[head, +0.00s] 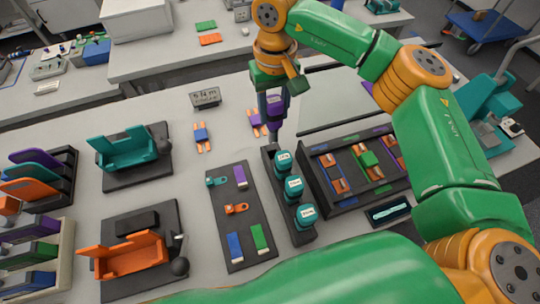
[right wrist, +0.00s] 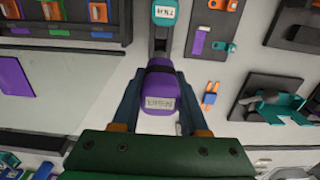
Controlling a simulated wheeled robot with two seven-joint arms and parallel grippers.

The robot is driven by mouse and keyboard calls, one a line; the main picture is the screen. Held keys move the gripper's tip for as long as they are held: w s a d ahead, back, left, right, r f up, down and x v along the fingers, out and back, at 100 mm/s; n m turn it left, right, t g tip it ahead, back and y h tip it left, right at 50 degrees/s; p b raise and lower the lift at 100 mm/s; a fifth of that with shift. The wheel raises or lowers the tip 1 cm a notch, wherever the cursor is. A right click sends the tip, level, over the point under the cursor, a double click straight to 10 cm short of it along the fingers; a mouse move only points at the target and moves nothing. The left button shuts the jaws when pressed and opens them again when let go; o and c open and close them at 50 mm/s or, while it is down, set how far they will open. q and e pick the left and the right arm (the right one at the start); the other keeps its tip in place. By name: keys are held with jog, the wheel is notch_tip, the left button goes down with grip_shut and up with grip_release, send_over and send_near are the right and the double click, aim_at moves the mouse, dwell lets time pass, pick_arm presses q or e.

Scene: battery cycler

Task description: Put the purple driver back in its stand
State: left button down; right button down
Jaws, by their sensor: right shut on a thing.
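My right gripper (head: 274,98) is shut on the purple driver (head: 274,105), whose shaft hangs down over or close to the far end of the dark stand (head: 268,152). In the right wrist view the driver's purple labelled cap (right wrist: 160,85) sits between the fingers of my gripper (right wrist: 160,105). The stand holds 3 teal-capped drivers in a row, the farthest (head: 282,162) just in front of the purple one; a teal cap (right wrist: 165,12) also shows in the wrist view. I cannot tell whether the purple driver's tip is in the stand. My left gripper is not in view.
A dark tray (head: 335,205) with coloured cells in orange clips stands right of the stand. A dark mat (head: 222,222) with small parts lies to its left. A purple block with orange tabs (head: 256,123) lies just left of the held driver. Teal (head: 125,150) and orange (head: 125,255) fixtures stand farther left.

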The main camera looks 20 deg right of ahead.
aim_at(274, 139)
jog(key=f+b, duration=0.1)
jog(key=s+f+b, duration=0.1)
jog(key=f, duration=0.1)
jog(key=shift+f, duration=0.1)
jog(key=f+b, duration=0.4)
jog(key=f, duration=0.1)
jog(key=f+b, duration=0.2)
jog(key=shift+w+f, duration=0.3)
jog(key=shift+w, duration=0.05)
jog(key=shift+s+r, duration=0.15)
jog(key=shift+r, duration=0.15)
jog(key=shift+f, duration=0.2)
jog(key=shift+c, duration=2.2)
grip_release()
